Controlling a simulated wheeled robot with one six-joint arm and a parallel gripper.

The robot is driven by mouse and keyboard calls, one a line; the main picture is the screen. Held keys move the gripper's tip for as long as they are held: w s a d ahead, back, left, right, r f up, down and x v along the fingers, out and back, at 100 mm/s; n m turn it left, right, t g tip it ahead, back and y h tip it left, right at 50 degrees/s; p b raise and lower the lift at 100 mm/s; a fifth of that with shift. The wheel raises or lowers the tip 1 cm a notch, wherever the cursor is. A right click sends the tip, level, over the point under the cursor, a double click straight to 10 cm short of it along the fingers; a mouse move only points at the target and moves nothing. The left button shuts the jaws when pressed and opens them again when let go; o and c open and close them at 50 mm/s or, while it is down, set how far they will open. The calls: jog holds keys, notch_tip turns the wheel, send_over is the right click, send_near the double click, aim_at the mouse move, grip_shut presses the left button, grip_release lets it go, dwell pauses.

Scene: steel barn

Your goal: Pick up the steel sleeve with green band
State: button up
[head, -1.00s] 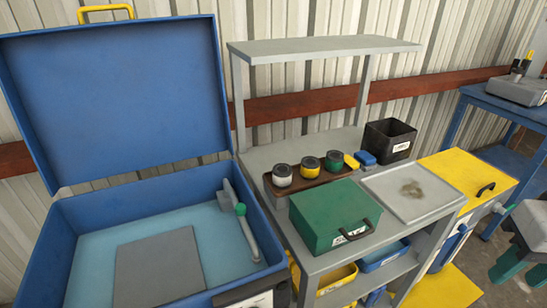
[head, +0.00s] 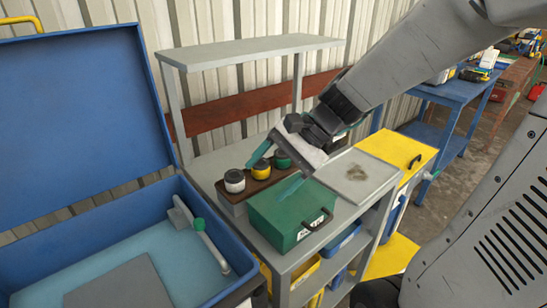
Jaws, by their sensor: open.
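Three dark-topped sleeves stand in a row on a brown tray (head: 259,187): one with a white band (head: 234,182), one with a yellow band (head: 261,170), and the steel sleeve with green band (head: 281,160) at the right end. The green-banded sleeve is partly hidden by my gripper. My gripper (head: 266,182) is open, its two teal fingers pointing down and left over the tray and the green case. One finger overlaps the yellow-banded sleeve in the picture; I cannot tell its exact height. Nothing shows between the fingers.
A green case (head: 285,222) with a dark handle stands in front of the tray. A grey plate (head: 357,177) lies to the right. A grey shelf (head: 250,50) overhangs the bench's back. An open blue chest (head: 150,225) stands at left.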

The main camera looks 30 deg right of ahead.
jog(key=w+d+f+m+t+y, duration=0.2)
jog(key=w+d+f+m+t, duration=0.15)
jog(key=w+d+m, duration=0.35)
jog(key=m+t+h, duration=0.4)
jog(key=m+t, duration=0.2)
jog(key=m, duration=0.5)
send_near(282, 159)
jog(key=w, duration=0.4)
jog(key=x, duration=0.4)
jog(key=f+x, duration=0.1)
jog(key=x, duration=0.1)
jog(key=shift+w+d+f, duration=0.15)
jog(key=shift+w, duration=0.05)
jog(key=c, duration=1.2)
